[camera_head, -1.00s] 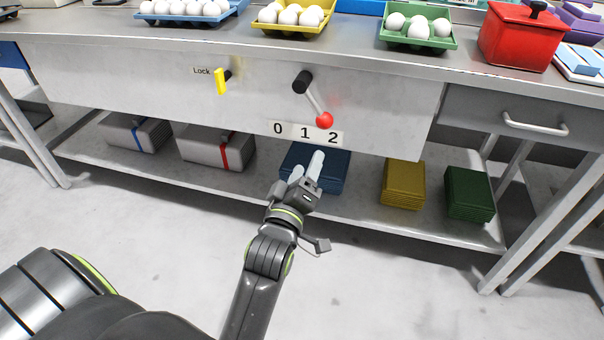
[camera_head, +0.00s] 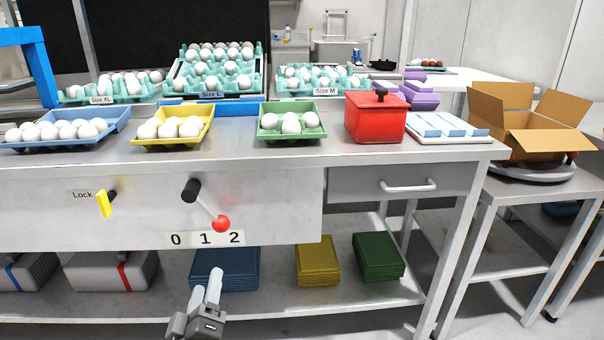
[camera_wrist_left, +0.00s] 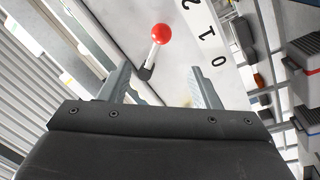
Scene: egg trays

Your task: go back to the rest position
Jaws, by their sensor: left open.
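My left gripper (camera_head: 205,292) is low in the head view, in front of the lower shelf and below the table's front panel. Its two fingers point up and are apart, with nothing between them. In the left wrist view the open fingers (camera_wrist_left: 158,88) also show empty. The lever with a red ball (camera_head: 221,223) is on the front panel, above the gripper and apart from it; its ball points at the 2 end of the 0 1 2 scale (camera_head: 207,238). The red ball (camera_wrist_left: 162,33) also shows beyond the fingers in the left wrist view. My right gripper is not in view.
The yellow Lock handle (camera_head: 104,203) is left of the lever. Blue (camera_head: 225,268), yellow (camera_head: 318,260) and green (camera_head: 377,256) tray stacks lie on the shelf. Egg trays and a red pot (camera_head: 375,118) stand on the table (camera_head: 300,157). An open cardboard box (camera_head: 545,143) is at right.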

